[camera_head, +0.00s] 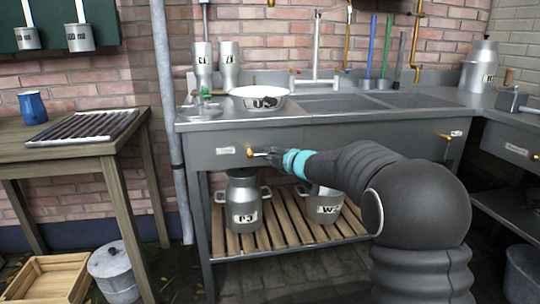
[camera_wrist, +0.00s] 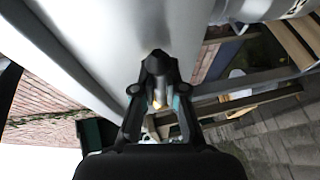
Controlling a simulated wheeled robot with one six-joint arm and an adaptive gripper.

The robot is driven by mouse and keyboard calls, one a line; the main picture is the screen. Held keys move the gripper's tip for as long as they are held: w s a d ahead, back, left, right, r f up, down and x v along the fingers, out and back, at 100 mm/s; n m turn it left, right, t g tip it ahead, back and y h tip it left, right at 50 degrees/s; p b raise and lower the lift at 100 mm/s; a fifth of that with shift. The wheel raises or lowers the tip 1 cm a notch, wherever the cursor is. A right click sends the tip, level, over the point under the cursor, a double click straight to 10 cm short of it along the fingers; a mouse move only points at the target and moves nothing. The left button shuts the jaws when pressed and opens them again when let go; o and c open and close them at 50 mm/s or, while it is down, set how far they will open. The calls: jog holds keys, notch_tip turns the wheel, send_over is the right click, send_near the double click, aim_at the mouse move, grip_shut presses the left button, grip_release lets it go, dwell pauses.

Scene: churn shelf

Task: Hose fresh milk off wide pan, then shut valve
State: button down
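The wide pan (camera_head: 258,103), pale with a dark-lettered label, stands on the left of the steel sink counter. Its inside looks white; I cannot tell milk from the pan's own surface. A tall metal tap (camera_head: 316,62) rises behind the sink, right of the pan. Which fitting is the hose or the valve is unclear. My gripper (camera_head: 272,156) is in front of the counter's front panel, below the pan, close to a brass knob (camera_head: 251,152).
Two sink basins (camera_head: 345,102) are right of the pan. A wooden table (camera_head: 60,145) holds a blue jug (camera_head: 32,107) and a dark rack. A grey pipe (camera_head: 166,100) stands between table and sink.

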jog(key=shift+f, duration=0.1)
jog(key=f+m+b, duration=0.1)
jog(key=b, duration=0.1)
jog(key=f+m+y+b, duration=0.1)
jog(key=m+b, duration=0.1)
jog(key=shift+a+f+t+y, duration=0.2)
jog(key=shift+f+t+y, duration=0.1)
jog(key=shift+t, duration=0.1)
jog(key=shift+a+m+b, duration=0.1)
jog(key=shift+m+b, duration=0.4)
jog(key=shift+m, duration=0.2)
jog(key=shift+t, duration=0.3)
jog(key=c, duration=1.2)
grip_release()
jog(key=shift+s, duration=0.1)
